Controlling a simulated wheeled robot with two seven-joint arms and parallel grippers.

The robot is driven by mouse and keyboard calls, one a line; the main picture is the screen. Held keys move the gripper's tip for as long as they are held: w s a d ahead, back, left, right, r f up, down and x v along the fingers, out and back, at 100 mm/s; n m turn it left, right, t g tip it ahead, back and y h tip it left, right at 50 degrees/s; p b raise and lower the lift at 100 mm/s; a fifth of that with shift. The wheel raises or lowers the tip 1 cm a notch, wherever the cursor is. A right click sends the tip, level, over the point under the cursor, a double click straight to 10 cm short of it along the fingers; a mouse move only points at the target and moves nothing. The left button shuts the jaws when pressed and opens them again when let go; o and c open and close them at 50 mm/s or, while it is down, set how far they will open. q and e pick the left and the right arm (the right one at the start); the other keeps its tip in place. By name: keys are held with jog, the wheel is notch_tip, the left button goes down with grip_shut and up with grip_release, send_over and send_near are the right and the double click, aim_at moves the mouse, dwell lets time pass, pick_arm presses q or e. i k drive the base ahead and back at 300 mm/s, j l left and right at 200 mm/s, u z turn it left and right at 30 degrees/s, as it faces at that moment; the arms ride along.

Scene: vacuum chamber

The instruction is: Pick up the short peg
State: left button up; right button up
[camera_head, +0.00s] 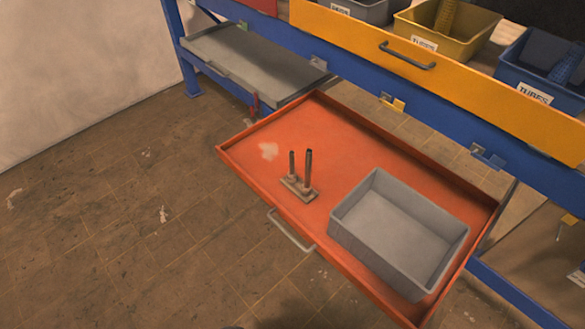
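Two dark upright pegs stand side by side on a small tan base (298,188) in the open orange drawer. The short peg (292,164) is the left one. The taller peg (308,167) stands just to its right, a small gap apart. Neither of my grippers shows in the head view, so nothing is seen near the pegs.
The orange drawer (240,139) has low raised walls and a front handle (290,232). An empty grey bin (400,222) fills its right part. A yellow drawer front (450,80) and a blue frame (360,88) rise behind. Open floor lies left.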

aim_at(291, 173)
jog(key=u, duration=1.05)
jog(key=i+l+u, duration=0.2)
jog(key=i, duration=3.3)
